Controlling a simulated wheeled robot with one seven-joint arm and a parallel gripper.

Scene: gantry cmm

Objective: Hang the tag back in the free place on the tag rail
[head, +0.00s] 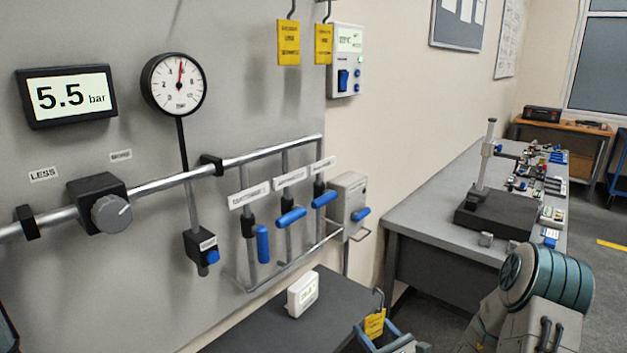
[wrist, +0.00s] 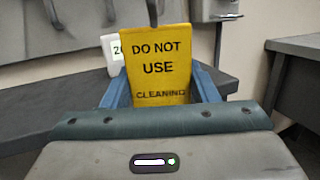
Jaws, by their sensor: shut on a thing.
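My gripper (head: 376,334) is low at the bottom of the head view, beside the dark shelf. Its blue fingers are shut on a yellow tag (head: 374,322). In the wrist view the tag (wrist: 158,60) stands upright between the fingers and reads "DO NOT USE" and "CLEANING". A dark hook (wrist: 152,10) rises from its top edge. Two other yellow tags, a left one (head: 289,42) and a right one (head: 324,43), hang from hooks at the top of the head view. The tag rail itself and its free place are not visible.
A grey panel carries a 5.5 bar display (head: 66,95), a gauge (head: 174,84), pipes and blue-handled valves (head: 291,217). A white device (head: 303,294) sits on the dark shelf (head: 247,331). A grey bench (head: 430,212) with a stand is at right. The wall above my gripper is partly clear.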

